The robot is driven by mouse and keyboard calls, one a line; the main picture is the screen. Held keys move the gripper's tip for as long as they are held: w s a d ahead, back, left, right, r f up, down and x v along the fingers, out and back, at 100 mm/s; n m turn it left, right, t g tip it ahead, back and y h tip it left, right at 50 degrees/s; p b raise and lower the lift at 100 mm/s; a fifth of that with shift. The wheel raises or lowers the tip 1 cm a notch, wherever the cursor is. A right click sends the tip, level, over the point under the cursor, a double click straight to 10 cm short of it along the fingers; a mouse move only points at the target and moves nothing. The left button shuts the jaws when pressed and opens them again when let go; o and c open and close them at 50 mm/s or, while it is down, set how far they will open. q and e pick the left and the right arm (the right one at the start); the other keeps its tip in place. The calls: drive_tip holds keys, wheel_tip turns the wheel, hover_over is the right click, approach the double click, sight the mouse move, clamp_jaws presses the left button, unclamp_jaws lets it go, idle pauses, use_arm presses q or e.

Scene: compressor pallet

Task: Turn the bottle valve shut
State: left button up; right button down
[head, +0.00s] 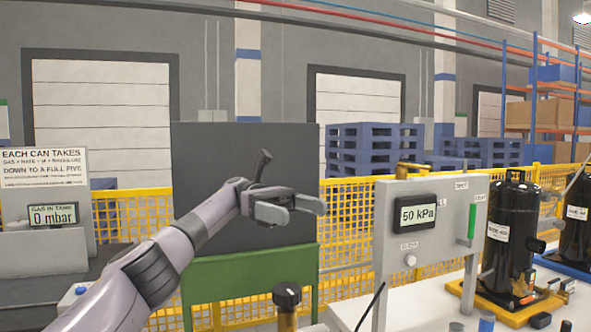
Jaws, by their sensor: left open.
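A black round knob (287,293) with a pale mark on top sits on a brass-coloured stem at the bottom middle of the head view. It looks like the bottle valve; the bottle below it is cut off by the frame edge. My left gripper (306,211) reaches in from the left, above the knob in the picture and apart from it. Its fingers are open and empty, pointing right. My right gripper is not in view.
A grey panel (385,250) with a 50 kPa display (415,214) stands right of the knob. Black compressors (508,240) stand further right. A green-framed dark board (245,150) and yellow fence (345,230) are behind.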

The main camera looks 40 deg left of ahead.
sight(296, 290)
use_arm(q)
drive_tip(key=shift+r+p, duration=1.25)
drive_tip(key=shift+r, duration=0.6)
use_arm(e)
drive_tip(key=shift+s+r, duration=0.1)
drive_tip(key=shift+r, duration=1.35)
